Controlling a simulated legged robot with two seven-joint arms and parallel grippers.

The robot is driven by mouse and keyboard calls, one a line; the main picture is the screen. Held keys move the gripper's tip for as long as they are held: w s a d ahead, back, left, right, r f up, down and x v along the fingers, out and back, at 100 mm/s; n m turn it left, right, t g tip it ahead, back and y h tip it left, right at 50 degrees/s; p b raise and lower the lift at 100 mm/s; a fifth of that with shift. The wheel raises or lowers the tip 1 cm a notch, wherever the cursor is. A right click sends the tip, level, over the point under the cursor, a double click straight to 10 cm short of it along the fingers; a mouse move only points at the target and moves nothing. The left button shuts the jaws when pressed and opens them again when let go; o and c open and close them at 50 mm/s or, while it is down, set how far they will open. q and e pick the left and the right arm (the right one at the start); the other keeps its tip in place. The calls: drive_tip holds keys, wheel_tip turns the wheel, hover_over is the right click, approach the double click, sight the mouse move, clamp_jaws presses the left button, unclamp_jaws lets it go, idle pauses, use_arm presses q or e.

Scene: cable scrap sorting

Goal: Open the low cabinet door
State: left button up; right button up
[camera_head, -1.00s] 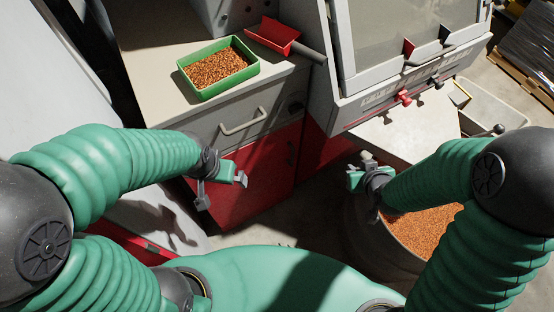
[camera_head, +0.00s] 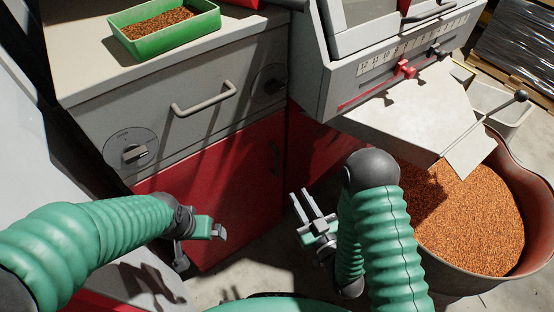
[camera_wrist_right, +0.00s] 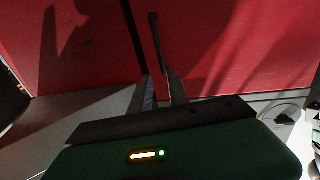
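The low cabinet's red door (camera_head: 225,195) is shut below a grey drawer. Its dark, upright bar handle (camera_head: 275,158) is near the door's right edge. In the right wrist view the handle (camera_wrist_right: 156,42) stands just beyond my fingers, beside a dark vertical gap. My right gripper (camera_head: 299,193) is low and right of the handle, apart from it; its two fingers are parallel with a gap between them, empty. In the right wrist view its fingertips (camera_wrist_right: 160,84) point toward the handle's lower end. My left gripper (camera_head: 202,246) is in front of the door's lower part, fingers apart, empty.
The drawer handle (camera_head: 204,98) sticks out above the door. A green tray (camera_head: 165,40) of copper granules is on the cabinet top. At right are a grey machine with a chute (camera_head: 420,110) and a large tub (camera_head: 535,225) of granules. Floor shows below the cabinet.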

sight(278, 160)
drive_tip(key=x, duration=0.7)
drive_tip(key=b+x, duration=0.1)
drive_tip(key=x, duration=0.6)
drive_tip(key=shift+w+a+r+b, duration=0.15)
drive_tip(key=shift+w+r+b, duration=0.05)
drive_tip(key=shift+w+b, duration=0.1)
drive_tip(key=shift+w+a, duration=0.25)
drive_tip(key=shift+w, duration=0.25)
use_arm(q)
drive_tip(key=shift+f, duration=0.45)
use_arm(e)
clamp_jaws()
